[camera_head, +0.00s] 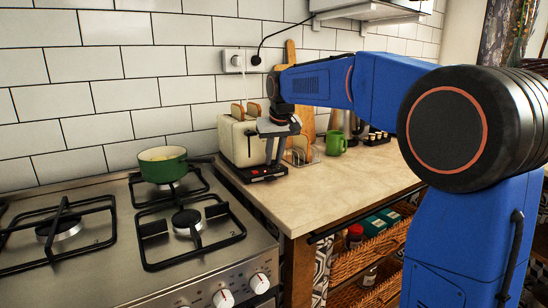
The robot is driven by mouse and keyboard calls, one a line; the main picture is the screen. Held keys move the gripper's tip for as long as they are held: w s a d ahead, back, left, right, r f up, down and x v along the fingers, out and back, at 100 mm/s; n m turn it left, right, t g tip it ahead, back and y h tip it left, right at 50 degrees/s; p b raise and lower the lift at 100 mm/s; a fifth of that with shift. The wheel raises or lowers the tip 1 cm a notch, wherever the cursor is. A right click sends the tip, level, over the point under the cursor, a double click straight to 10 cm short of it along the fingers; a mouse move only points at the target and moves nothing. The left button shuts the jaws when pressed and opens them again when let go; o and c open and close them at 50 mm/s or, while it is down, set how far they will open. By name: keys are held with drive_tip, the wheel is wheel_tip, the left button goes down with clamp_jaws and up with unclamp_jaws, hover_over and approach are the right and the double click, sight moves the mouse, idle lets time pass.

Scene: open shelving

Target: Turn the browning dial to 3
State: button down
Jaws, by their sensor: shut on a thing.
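A cream toaster (230,142) with a dark base stands on the worktop beside the stove. Slices of bread (238,111) stick out of its top. My gripper (272,148) is at the toaster's right-hand end, pointing down along its face. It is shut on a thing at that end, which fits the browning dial. The dial itself is hidden behind the gripper, so I cannot read its setting.
A green pot (162,164) stands on the stove (110,245) at the left. A toast rack (302,152), a green mug (336,143) and a wooden board (305,118) are behind and right of the toaster. The front worktop (310,190) is clear.

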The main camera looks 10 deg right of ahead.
drive_tip(key=c, duration=1.9)
unclamp_jaws()
drive_tip(key=v, duration=1.7)
drive_tip(key=shift+r, duration=0.3)
drive_tip(key=shift+s, duration=0.1)
drive_tip(key=s+d+f, duration=0.3)
drive_tip(key=s+f, duration=1.3)
drive_tip(key=s, duration=0.2)
drive_tip(key=s+d+f+m, duration=0.1)
drive_tip(key=s+d+f, duration=0.3)
drive_tip(key=s+f, duration=1.3)
drive_tip(key=shift+s+f, duration=0.3)
drive_tip(key=shift+s, duration=0.8)
